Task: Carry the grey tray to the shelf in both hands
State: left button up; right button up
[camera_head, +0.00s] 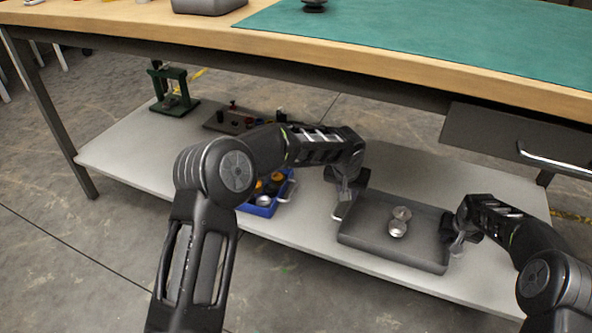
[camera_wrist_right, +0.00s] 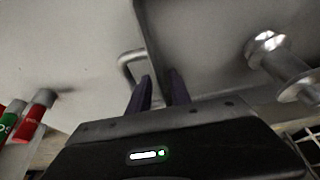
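The grey tray (camera_head: 375,246) lies flat on the lower shelf board under the bench. Two round metal parts (camera_head: 399,222) stand in it; a spool-shaped metal part (camera_wrist_right: 285,65) shows in the right wrist view. My left gripper (camera_head: 344,200) is at the tray's left end by a metal handle; its fingers are too small to judge. My right gripper (camera_head: 457,240) is at the right end. In the right wrist view its two dark fingers (camera_wrist_right: 159,88) stand apart at the tray wall, beside the bent metal handle (camera_wrist_right: 128,62). I cannot see them clamped on it.
A blue bin (camera_head: 262,210) of small parts is left of the tray, partly behind my left arm. A green stand (camera_head: 174,92) and a dark block (camera_head: 228,121) are farther left. The bench top (camera_head: 350,47) and drawer (camera_head: 515,140) overhang the shelf board.

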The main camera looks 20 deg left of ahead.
dwell(0.4)
jog(key=v, duration=1.2)
